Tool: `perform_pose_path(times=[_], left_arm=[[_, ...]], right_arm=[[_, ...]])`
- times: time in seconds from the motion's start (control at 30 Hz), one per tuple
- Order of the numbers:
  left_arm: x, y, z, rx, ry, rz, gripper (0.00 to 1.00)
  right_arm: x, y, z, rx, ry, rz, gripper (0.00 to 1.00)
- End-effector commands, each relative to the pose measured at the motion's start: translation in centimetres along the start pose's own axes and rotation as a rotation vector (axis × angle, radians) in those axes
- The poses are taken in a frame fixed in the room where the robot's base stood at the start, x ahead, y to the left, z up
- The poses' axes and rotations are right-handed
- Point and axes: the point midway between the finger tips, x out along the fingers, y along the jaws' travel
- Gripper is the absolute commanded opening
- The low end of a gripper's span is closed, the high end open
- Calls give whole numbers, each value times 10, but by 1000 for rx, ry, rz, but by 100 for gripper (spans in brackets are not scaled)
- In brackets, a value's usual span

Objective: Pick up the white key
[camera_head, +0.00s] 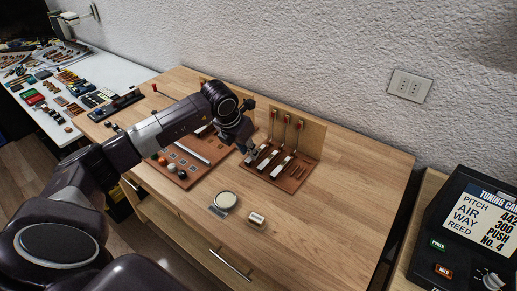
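A reddish-brown board (292,185) lies on the wooden table, with several white keys on it. One white key (281,167) lies slanted near the middle of the board, and another white key (266,159) lies to its left. My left gripper (247,153) points down at the left edge of this board, close to the leftmost white piece. Its fingers are small and dark, and I cannot tell whether they are open or touching that piece. My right gripper is not in view.
An upright wooden panel (311,134) with red-topped rods stands behind the board. A second brown board (180,176) lies partly under my arm. A round pale disc (226,199) and a small white block (257,218) lie in front. The table's right side is clear.

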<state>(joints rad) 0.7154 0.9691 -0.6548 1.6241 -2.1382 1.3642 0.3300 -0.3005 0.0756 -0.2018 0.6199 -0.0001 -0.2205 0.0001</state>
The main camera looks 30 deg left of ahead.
Motion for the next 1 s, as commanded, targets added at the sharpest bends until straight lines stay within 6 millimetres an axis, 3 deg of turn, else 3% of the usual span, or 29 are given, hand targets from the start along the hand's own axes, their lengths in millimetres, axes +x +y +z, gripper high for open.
perform_pose_path(times=[0.07, 0.27, 0.47, 0.7, 1.0], left_arm=[[10, 0, -1, -2, 5, -3, 22], [30, 0, -1, 0, 1, -3, 22], [32, 0, -1, 1, 0, -3, 22], [31, 0, -1, 1, 0, -3, 0], [31, 0, 0, 1, -1, -3, 0]], right_arm=[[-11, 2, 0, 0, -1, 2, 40], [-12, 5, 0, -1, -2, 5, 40], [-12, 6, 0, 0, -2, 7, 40], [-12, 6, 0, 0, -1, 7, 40], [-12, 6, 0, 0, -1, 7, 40]])
